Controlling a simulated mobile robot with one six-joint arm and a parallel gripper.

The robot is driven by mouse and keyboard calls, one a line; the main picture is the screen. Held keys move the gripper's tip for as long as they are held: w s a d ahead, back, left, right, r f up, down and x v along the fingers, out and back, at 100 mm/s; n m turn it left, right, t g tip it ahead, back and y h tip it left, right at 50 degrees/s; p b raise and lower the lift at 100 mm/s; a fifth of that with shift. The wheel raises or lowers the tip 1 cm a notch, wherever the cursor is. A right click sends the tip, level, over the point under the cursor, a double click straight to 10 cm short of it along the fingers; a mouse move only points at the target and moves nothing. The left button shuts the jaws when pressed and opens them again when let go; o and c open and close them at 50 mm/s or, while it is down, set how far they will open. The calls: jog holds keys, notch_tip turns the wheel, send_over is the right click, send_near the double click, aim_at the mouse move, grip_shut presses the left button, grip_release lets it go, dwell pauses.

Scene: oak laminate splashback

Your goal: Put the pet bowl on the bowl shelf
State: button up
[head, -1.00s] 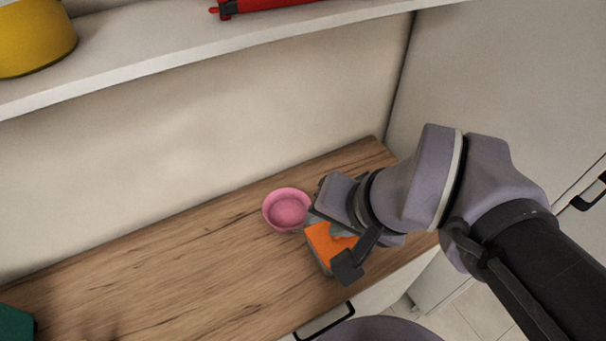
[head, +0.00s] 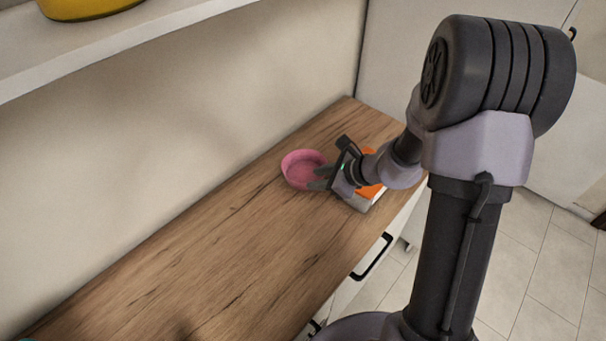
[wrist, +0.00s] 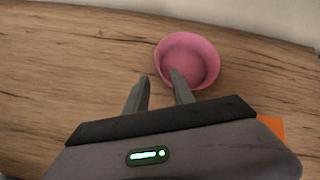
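The pink pet bowl (head: 291,168) stands upright on the wooden counter near the back wall, and looks empty. It also shows in the wrist view (wrist: 205,52). My gripper (head: 317,178) is at the bowl's right side in the head view. In the wrist view my gripper (wrist: 160,77) is open, with one finger overlapping the bowl's near rim and inside and the other left of the bowl. I cannot tell whether a finger touches it. A white shelf (head: 120,55) runs along the wall above the counter; no label marks it as the bowl shelf.
An orange and grey object (head: 370,192) lies on the counter just right of the bowl, partly behind my gripper; its orange shows in the wrist view. A yellow pot (head: 90,8) stands on the shelf. The counter (head: 200,260) left of the bowl is mostly clear.

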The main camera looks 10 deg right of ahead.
aim_at(298, 183)
jog(key=b+x, duration=0.1)
jog(key=x, duration=0.3)
jog(key=shift+w+a+f, duration=0.15)
jog(key=shift+a+f, duration=0.05)
jog(key=b+x, duration=0.2)
jog(key=x, duration=0.3)
jog(key=shift+f, duration=0.2)
jog(key=shift+r, duration=0.15)
grip_shut()
dwell(0.6)
